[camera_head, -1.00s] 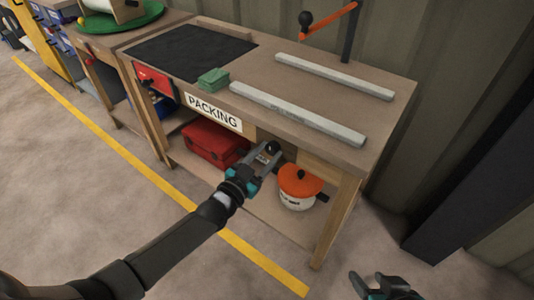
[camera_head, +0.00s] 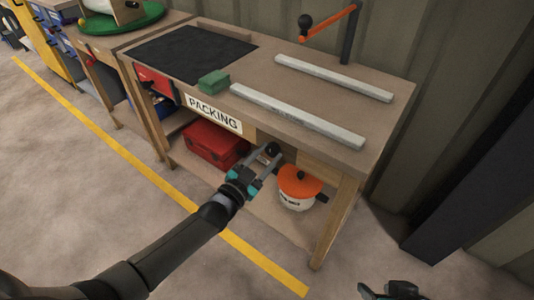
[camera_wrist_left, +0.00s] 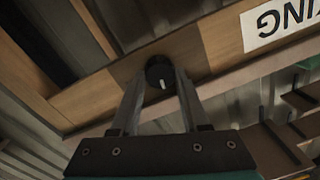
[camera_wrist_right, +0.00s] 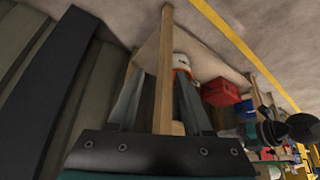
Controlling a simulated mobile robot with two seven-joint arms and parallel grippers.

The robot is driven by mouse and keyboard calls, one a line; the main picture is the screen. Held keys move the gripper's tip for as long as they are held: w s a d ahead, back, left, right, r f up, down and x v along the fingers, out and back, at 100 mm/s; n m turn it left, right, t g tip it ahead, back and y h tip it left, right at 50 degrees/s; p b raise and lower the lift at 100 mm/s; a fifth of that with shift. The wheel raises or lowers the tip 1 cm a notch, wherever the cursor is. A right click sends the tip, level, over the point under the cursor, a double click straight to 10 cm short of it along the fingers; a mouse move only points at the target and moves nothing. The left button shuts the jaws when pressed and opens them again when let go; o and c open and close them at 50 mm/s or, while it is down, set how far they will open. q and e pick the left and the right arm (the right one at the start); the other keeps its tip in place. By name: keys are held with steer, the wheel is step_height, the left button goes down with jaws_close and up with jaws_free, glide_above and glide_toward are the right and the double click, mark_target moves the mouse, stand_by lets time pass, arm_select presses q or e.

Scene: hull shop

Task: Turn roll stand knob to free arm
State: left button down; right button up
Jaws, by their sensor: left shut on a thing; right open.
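A round black knob (camera_head: 272,149) sits on the front rail of the packing bench. In the left wrist view the knob (camera_wrist_left: 158,68) shows a short white mark pointing down in the picture. My left gripper (camera_head: 267,156) is shut on the knob, one finger on each side; its fingers (camera_wrist_left: 160,78) partly cover it. An orange arm (camera_head: 330,22) with a black ball at its free end reaches left from a dark post (camera_head: 350,40) at the bench's back right. My right gripper (camera_head: 388,290) is open and empty, low at the picture's bottom edge.
The bench top (camera_head: 270,95) bears two pale bars (camera_head: 297,116), a green block (camera_head: 214,82) and a dark mat (camera_head: 190,50). A red case (camera_head: 212,143) and a white pot with an orange lid (camera_head: 298,187) stand on the lower shelf. The floor in front is clear.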

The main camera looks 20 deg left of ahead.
arm_select(q)
steer(key=shift+m, duration=0.4)
steer(key=shift+m+p, duration=0.3)
steer(key=shift+m, duration=0.1)
steer(key=m, duration=0.2)
steer(key=shift+m+p, duration=0.35)
steer(key=shift+m, duration=0.05)
steer(key=m, duration=0.3)
steer(key=shift+f+m, duration=0.15)
steer(key=shift+m, duration=0.25)
steer(key=m, duration=0.4)
steer(key=shift+m+h, duration=0.3)
steer(key=shift+h, duration=0.1)
steer(key=shift+m+b, duration=0.35)
steer(key=shift+m, duration=0.75)
steer(key=shift+f+m, duration=0.1)
steer(key=shift+m, duration=0.7)
arm_select(e)
steer(key=shift+s+d+r+g, duration=0.25)
steer(key=shift+s+d+g, duration=0.25)
steer(key=shift+s, duration=0.25)
